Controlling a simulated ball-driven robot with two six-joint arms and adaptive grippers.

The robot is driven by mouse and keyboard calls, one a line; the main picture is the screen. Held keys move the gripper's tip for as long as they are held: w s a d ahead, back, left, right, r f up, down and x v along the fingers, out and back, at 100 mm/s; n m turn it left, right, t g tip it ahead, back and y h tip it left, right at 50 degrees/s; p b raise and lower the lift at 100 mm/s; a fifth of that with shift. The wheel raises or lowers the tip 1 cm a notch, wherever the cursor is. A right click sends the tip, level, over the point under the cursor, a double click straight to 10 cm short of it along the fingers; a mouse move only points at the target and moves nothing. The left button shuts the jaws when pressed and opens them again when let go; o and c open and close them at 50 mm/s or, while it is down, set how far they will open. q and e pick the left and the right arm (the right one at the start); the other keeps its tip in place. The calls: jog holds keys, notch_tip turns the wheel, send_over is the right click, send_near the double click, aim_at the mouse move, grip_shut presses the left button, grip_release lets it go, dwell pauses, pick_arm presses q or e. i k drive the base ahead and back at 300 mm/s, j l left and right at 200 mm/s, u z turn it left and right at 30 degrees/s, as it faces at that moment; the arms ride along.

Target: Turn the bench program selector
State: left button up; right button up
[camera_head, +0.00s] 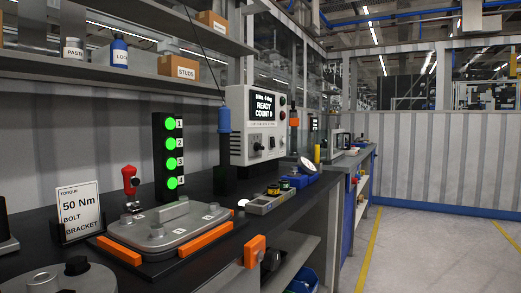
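A white control box (237,110) stands on the dark bench at mid distance. Its black screen (264,106) reads READY and a count line in white letters; the top line is too small to read surely. Below the screen, a small dark round knob (257,146) sits on the white front beside another small control (271,143). The knob looks like the selector, but its labels and pointer are too small to read. Nothing touches the box front. Neither of my grippers is in view.
A grey plate fixture (205,221) with orange clamps fills the near bench. A green-lit column (168,157), a blue-topped tool (224,120), a torque sign (78,210) and a parts tray (268,201) stand around it. The floor (430,235) to the right is clear.

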aim_at(256, 147)
jog(key=l+u, duration=0.1)
jog(key=u, duration=0.35)
jog(key=i+l+u, duration=0.1)
jog(key=u, duration=0.3)
jog(key=l+u, duration=0.1)
jog(key=u, duration=0.35)
jog(key=l+u, duration=0.25)
jog(key=l, duration=0.25)
jog(key=l+u, duration=0.2)
jog(key=l, duration=0.35)
jog(key=l+u, duration=0.25)
jog(key=l, duration=0.25)
jog(key=k+l+u, duration=0.2)
jog(key=l, duration=0.3)
jog(key=l+u, duration=0.25)
jog(key=l, duration=0.25)
